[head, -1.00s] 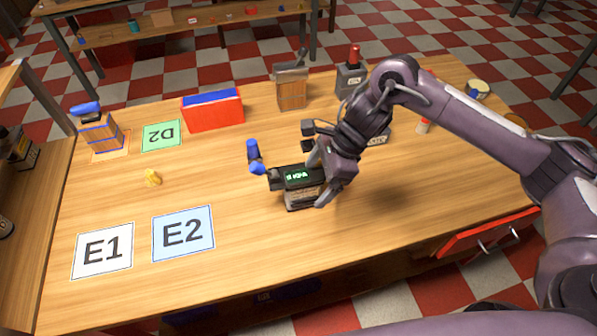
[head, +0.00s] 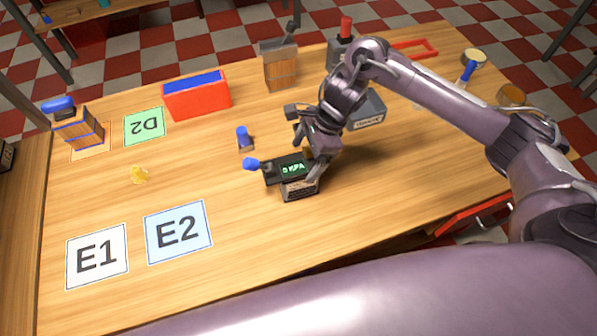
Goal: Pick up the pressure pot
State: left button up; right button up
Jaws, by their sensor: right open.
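The device with a green display reading "0 KPA", which I take for the pressure pot (head: 298,188), stands on the wooden table near its middle. It has a dark top, a paler lower body with a label, and a blue-tipped part sticking out to its left. My right gripper (head: 309,158) is open at its right and far side, with one finger close along its right side. I cannot tell whether the fingers touch it. The gripper hides part of its right end. My left gripper is not in view.
A small blue-topped cylinder (head: 243,138) stands just behind the device. A grey box (head: 368,110) is behind the gripper. The table front of the device is clear.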

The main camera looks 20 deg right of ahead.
jog(key=shift+x, duration=1.15)
jog(key=shift+w, duration=0.1)
jog(key=c, duration=1.7)
jog(key=shift+r, duration=0.1)
jog(key=shift+c, duration=0.4)
